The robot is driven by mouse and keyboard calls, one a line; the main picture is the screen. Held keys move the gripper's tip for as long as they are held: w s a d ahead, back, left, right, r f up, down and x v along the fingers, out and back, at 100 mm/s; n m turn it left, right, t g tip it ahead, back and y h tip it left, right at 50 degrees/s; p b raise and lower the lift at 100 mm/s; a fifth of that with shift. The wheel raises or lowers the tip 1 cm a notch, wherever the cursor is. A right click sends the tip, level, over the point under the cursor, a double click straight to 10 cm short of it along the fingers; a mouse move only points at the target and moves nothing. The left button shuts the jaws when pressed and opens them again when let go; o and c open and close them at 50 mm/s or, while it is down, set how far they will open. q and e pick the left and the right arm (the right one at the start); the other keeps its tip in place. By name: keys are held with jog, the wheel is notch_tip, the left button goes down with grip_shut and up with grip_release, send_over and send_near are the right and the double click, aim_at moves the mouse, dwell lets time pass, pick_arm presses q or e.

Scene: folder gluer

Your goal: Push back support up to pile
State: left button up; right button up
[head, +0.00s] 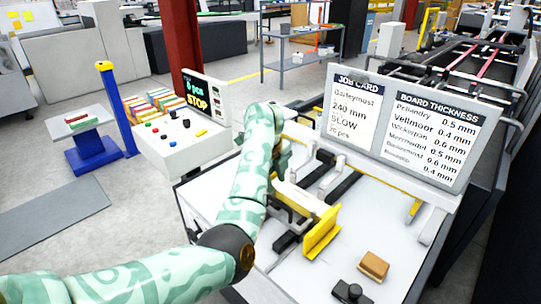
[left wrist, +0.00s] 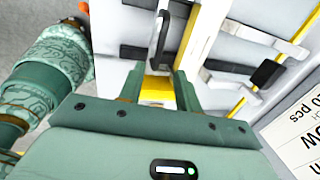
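A yellow upright plate (head: 321,232), which looks like the back support, stands on the white machine bed at the end of a cream bar (head: 303,196). My left gripper (head: 279,168) is low over the bed at the bar's far end, partly hidden by my arm. In the left wrist view its two fingers (left wrist: 160,85) are apart, with a yellow surface (left wrist: 157,88) showing between them; contact cannot be told. The cream bar (left wrist: 197,45) runs away beyond the fingers. I cannot clearly make out a pile on the bed. My right gripper is out of view.
A brown-topped block (head: 373,265) and a small black knobbed part (head: 350,292) lie on the near bed. A job card and thickness board (head: 401,127) stands behind. A control panel (head: 188,135) reading STOP is at left.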

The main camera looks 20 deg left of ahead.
pick_arm(q)
notch_tip(320, 180, up, 8)
jog(key=s+p, duration=0.1)
jog(key=p, duration=0.1)
jog(key=shift+s+a+f, duration=0.2)
jog(key=shift+f, duration=0.05)
